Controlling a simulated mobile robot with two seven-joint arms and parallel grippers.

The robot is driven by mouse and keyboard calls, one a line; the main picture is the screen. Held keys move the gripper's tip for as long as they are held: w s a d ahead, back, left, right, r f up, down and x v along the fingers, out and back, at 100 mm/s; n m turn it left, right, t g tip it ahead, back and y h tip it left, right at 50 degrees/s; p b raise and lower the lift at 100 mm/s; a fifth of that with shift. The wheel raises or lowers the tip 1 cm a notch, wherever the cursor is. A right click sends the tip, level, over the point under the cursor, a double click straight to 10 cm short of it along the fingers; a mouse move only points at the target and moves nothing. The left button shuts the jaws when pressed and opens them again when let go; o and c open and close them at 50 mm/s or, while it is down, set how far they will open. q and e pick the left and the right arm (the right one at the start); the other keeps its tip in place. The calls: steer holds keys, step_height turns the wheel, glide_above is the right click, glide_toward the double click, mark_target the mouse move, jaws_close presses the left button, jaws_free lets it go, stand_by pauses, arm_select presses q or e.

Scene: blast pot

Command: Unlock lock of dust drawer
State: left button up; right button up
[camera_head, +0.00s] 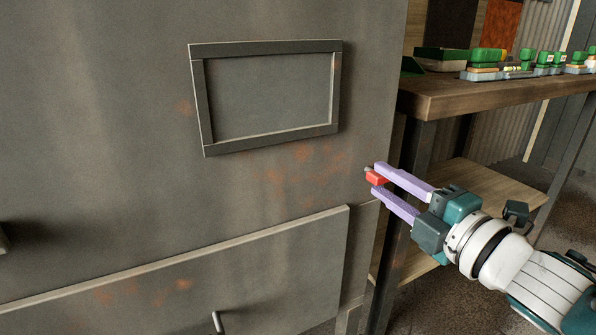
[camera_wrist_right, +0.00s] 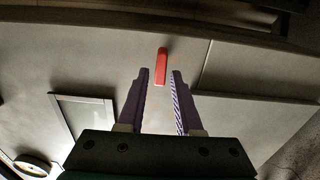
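The dust drawer (camera_head: 230,270) is the grey panel low on the big grey cabinet, closed, with a small handle (camera_head: 217,322) near the bottom edge. A small red lock lever (camera_head: 377,178) is on the cabinet's right side, above the drawer's right end. It also shows in the right wrist view (camera_wrist_right: 161,66), upright in the picture. My right gripper (camera_head: 376,178) has two purple fingers spread apart, with the red lever between the tips. In the right wrist view the fingers (camera_wrist_right: 160,75) show gaps on both sides of the lever. My left gripper is not in view.
A framed recess (camera_head: 270,96) is on the cabinet front above the drawer. A wooden workbench (camera_head: 470,95) with green and grey items stands at the right, with a lower shelf (camera_head: 480,185) behind my right arm. The cabinet's front is clear of loose objects.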

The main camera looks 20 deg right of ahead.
steer(key=shift+o, duration=0.8)
steer(key=shift+s, duration=0.15)
steer(key=s+p, duration=0.1)
steer(key=s, duration=0.8)
steer(key=shift+s+d+p, duration=0.35)
steer(key=shift+p, duration=0.05)
steer(key=shift+r, duration=0.1)
